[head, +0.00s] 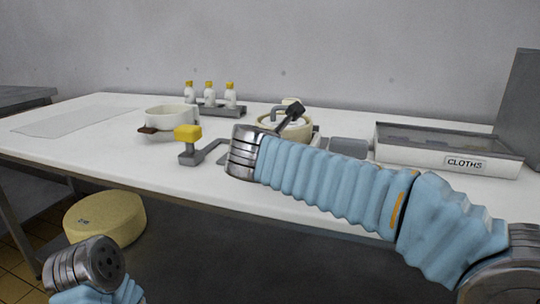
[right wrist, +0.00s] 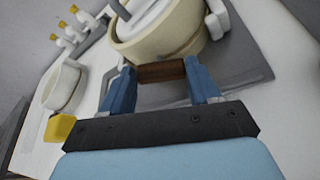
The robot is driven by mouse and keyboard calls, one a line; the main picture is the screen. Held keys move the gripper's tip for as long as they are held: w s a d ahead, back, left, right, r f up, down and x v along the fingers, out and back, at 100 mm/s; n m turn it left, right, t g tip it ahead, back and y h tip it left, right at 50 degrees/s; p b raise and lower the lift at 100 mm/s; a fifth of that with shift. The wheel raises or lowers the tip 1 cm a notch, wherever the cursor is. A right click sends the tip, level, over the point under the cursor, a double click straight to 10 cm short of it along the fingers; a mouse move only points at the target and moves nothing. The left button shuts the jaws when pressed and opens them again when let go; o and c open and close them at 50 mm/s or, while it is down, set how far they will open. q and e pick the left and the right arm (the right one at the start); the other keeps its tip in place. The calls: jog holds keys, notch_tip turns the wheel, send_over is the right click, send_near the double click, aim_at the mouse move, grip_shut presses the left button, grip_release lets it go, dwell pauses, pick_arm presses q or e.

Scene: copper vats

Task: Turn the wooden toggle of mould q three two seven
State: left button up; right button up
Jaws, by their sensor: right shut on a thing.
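A round cream mould (head: 300,131) with a pale lid stands on the white table, partly behind my right arm. It fills the top of the right wrist view (right wrist: 180,48), tilted by the camera angle. Its brown wooden toggle (right wrist: 161,72) sticks out from its side. My right gripper (right wrist: 160,78) has its two blue fingers closed on the toggle's ends. In the head view my own wrist hides this grip. I cannot read a number on the mould. A second cream mould (head: 172,118) with a brown toggle (head: 149,130) stands further left. Only my left wrist shows, not its jaws.
A grey fixture with a yellow knob (head: 188,133) stands left of my right wrist. Several yellow-capped bottles (head: 209,97) stand in a grey rack behind. A box marked CLOTHS (head: 445,160) is at the right. A yellow wheel (head: 105,220) is below the table.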

jog(key=shift+f+m+y+b, duration=0.2)
jog(key=shift+m+y+b, duration=0.15)
jog(key=shift+b, duration=0.2)
jog(key=shift+d+r+m+t+b, duration=0.1)
jog(key=shift+m+t+b, duration=0.2)
jog(key=shift+m+b, duration=0.1)
jog(key=o, duration=1.1)
jog(key=shift+c, duration=0.2)
jog(key=shift+s+r, duration=0.1)
jog(key=shift+s, duration=0.05)
jog(key=d+v, duration=0.1)
jog(key=v, duration=1.2)
jog(key=shift+s+a, duration=0.3)
jog(key=shift+a, duration=0.1)
jog(key=shift+r, duration=0.1)
